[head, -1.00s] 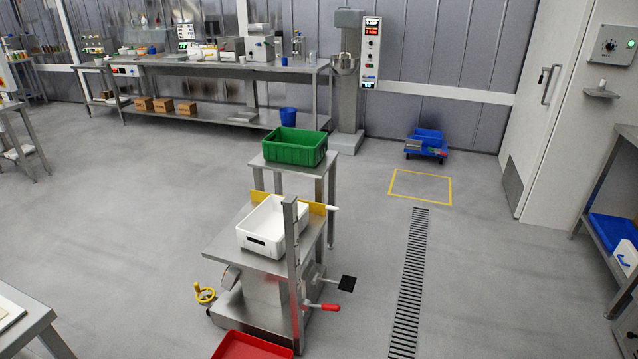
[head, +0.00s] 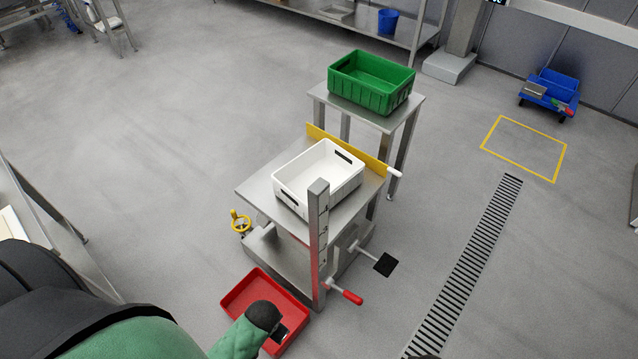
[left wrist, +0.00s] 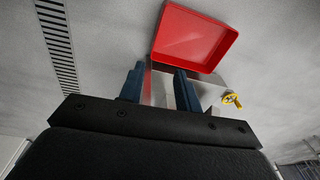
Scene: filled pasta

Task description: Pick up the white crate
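The white crate (head: 301,187) is empty and sits upright on the steel top of a lift table (head: 262,193), in the middle of the head view. It has dark handle slots in its end walls. A steel post stands just in front of its near corner. My left arm reaches in from the lower left of the head view, in front of the table and well apart from the crate. In the left wrist view my left gripper (left wrist: 160,72) has its two fingers spread with nothing held between them. The right gripper is not in view.
A green crate (head: 355,95) stands on a higher steel stand (head: 414,101) behind the table. A red tray (head: 244,294) lies low in front, also in the left wrist view (left wrist: 180,55). A red-handled lever (head: 346,296) and yellow handwheel (head: 240,222) stick out.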

